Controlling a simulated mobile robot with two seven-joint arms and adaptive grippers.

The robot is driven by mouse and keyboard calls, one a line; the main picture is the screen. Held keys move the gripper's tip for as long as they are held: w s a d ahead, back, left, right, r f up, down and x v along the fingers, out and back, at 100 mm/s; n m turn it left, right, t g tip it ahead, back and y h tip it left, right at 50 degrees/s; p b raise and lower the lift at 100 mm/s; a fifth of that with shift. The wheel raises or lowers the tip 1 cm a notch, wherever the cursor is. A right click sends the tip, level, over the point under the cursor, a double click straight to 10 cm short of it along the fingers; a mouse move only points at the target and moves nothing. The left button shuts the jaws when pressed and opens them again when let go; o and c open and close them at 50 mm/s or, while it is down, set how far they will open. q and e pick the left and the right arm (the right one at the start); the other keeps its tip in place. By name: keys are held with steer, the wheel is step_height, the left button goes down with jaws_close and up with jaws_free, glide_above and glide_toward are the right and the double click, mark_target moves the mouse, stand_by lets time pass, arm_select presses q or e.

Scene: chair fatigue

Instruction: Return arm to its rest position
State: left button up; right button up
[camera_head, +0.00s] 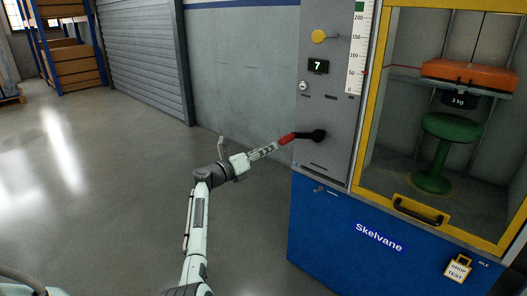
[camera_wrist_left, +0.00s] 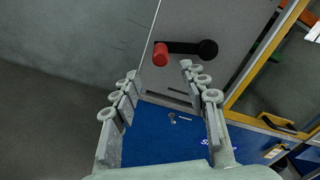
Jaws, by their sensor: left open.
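My left gripper (camera_head: 265,152) reaches out from my left arm (camera_head: 197,225) toward the machine's front in the head view. In the left wrist view its two fingers (camera_wrist_left: 160,82) are spread apart with nothing between them. A black lever (camera_head: 310,135) with a red handle (camera_head: 287,139) sits on the grey panel, just beyond the fingertips. The red handle also shows in the left wrist view (camera_wrist_left: 160,54), above the gap between the fingers, and it looks free of them. My right gripper is in neither view.
The test machine has a blue base (camera_head: 325,235), a grey panel (camera_head: 322,85) with a yellow knob (camera_head: 319,36), and a yellow-framed door with a handle (camera_head: 420,212). Inside stands a green stool (camera_head: 444,150) below an orange weight (camera_head: 470,74). The floor (camera_head: 90,200) to the left is clear.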

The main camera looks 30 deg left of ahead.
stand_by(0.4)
arm_select(q)
steer(key=s+d+f+m+g+y, duration=0.1)
steer(key=s+d+f+m+g, duration=0.25)
steer(key=s+f+m, duration=0.75)
steer(key=s+d+f+m+g+y, duration=0.1)
steer(key=s+d+f+m+g, duration=0.3)
steer(key=s+f+m, duration=0.75)
steer(key=s+d+f+m+g+y, duration=0.2)
steer(key=s+f+m, duration=0.3)
steer(key=s+m, duration=0.4)
steer(key=s+d+f+m+g+y, duration=0.1)
steer(key=s+f+m+g, duration=0.3)
steer(key=s+m, duration=0.5)
steer(key=s+f+y, duration=0.1)
steer(key=s, duration=0.5)
steer(key=shift+d+f+g, duration=0.2)
steer(key=shift+d+g, duration=0.15)
steer(key=shift+d, duration=0.05)
steer(key=shift+m, duration=0.25)
